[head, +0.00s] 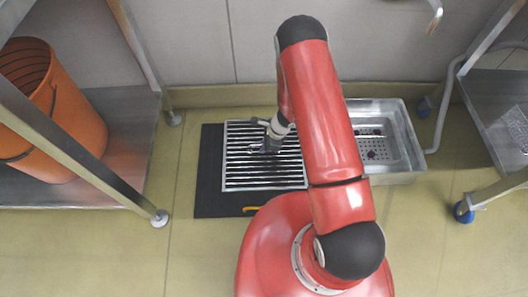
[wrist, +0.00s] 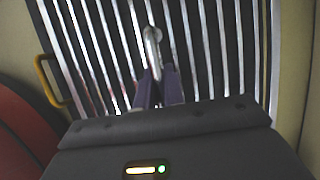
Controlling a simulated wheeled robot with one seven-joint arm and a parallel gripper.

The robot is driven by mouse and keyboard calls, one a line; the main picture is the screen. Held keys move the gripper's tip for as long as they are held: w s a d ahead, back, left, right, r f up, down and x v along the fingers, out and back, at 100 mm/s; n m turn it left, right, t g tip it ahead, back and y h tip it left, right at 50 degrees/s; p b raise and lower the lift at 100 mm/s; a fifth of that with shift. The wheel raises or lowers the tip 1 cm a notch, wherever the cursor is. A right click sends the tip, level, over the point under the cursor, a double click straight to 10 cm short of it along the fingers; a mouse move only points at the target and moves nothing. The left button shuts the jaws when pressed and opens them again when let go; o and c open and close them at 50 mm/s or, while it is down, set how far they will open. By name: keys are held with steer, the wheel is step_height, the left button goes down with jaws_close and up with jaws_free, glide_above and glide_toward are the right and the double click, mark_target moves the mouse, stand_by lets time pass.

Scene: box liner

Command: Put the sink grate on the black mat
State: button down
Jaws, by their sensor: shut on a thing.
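The sink grate (head: 240,165), a square silver frame of parallel bars, is over the black mat (head: 209,175) on the floor. The mat shows along the grate's left and front sides. My gripper (head: 268,146) is above the grate's middle. In the wrist view its purple fingers (wrist: 158,86) are shut on the grate's small upright metal handle (wrist: 152,45). The bars (wrist: 205,50) fill most of that view. I cannot tell whether the grate rests on the mat or hangs just above it. My arm hides the right part of the mat.
A steel basin (head: 405,165) with a perforated bottom stands to the right. A yellow handle (head: 251,209) lies at the mat's front edge. An orange bucket (head: 70,115) stands on a steel shelf (head: 125,135) at left. A wheeled steel rack (head: 480,135) is at right.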

steer(key=shift+f+b, duration=0.35)
steer(key=shift+f, duration=1.75)
steer(key=shift+f, duration=0.1)
steer(key=c, duration=1.5)
jaws_free()
